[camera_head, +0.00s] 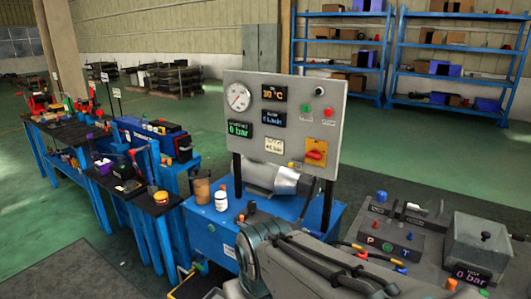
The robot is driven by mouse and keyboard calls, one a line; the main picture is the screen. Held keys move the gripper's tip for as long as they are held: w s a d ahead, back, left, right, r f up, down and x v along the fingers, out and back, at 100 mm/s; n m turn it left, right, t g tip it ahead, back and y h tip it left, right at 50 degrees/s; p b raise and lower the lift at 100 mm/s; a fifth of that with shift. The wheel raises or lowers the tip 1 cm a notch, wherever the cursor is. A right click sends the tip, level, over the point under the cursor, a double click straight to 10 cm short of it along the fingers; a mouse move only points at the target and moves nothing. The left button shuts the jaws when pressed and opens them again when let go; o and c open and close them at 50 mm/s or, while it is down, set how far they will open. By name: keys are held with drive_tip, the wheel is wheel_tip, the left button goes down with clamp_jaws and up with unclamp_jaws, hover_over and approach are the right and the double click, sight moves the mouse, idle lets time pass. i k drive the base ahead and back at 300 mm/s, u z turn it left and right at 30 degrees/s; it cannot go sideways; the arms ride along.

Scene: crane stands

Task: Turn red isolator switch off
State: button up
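The red isolator switch (316,154) is a red rotary handle on a yellow square plate. It sits at the lower right of a grey upright control panel (268,93), and its handle looks roughly level with a slight tilt. The panel also bears a round gauge (238,97), small dark displays, and red and green buttons. My grey arm fills the bottom centre, below and in front of the panel. The fingers of my gripper do not show. Nothing touches the switch.
A grey unit with valves and a metal box (477,245) is at the right. Dark worktables (75,134) stand left. Blue shelves (455,50) stand behind. Green floor lies open beyond.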

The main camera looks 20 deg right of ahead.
sight(314, 154)
drive_tip(key=z, duration=0.45)
drive_tip(key=i, duration=0.85)
drive_tip(key=z, duration=0.75)
